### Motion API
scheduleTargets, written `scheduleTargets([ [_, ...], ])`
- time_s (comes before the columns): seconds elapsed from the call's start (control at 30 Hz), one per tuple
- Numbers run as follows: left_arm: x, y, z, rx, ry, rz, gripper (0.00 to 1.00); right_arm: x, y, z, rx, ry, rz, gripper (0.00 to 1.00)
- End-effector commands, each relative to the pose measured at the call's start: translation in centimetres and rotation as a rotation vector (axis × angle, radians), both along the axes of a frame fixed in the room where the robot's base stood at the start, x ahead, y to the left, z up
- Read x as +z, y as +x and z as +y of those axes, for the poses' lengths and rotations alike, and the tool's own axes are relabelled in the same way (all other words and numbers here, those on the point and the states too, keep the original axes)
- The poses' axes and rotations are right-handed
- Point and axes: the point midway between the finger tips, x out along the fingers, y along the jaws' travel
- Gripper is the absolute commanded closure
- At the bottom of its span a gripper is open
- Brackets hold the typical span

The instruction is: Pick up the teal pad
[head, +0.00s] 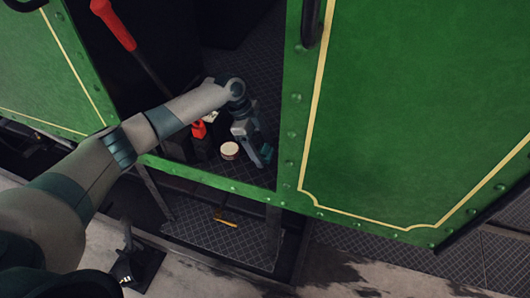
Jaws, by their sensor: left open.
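My left arm reaches from the left through the doorway of the green tram. My left gripper (262,158) is open and points down, low over the dark patterned floor just inside the doorway's right side. I cannot make out the teal pad for certain. The blue-grey parts at the gripper's end look like its own fingers, and they may hide the pad. I cannot tell whether anything lies between them. My right gripper is not in view.
A round pale tin (229,151) stands just left of the gripper. A red object (198,130) is farther left, near a red-handled lever (116,25). The green side panel (420,110) borders the doorway on the right. A small yellow-brown object (225,219) lies on the step below.

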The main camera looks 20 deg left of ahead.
Motion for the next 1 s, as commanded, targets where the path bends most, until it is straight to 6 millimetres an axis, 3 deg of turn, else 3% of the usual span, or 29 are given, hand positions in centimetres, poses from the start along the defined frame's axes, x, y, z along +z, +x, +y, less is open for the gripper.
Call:
scheduleTargets([
  [0.07, 0.0, 0.0, 0.0, 0.000, 0.000, 0.000, 0.28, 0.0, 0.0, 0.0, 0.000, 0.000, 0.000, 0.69],
  [0.23, 0.0, 0.0, 0.0, 0.000, 0.000, 0.000, 0.66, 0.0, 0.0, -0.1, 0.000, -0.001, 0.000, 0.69],
  [0.27, 0.0, 0.0, 0.0, 0.000, 0.000, 0.000, 0.69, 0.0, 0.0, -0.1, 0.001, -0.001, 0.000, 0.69],
  [0.73, 0.6, 0.1, 0.0, 0.001, -0.001, -0.002, 0.69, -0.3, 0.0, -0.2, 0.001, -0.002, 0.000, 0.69],
  [1.0, 3.8, 0.2, 0.0, -0.001, -0.001, -0.006, 0.69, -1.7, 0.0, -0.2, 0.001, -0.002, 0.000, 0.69],
])
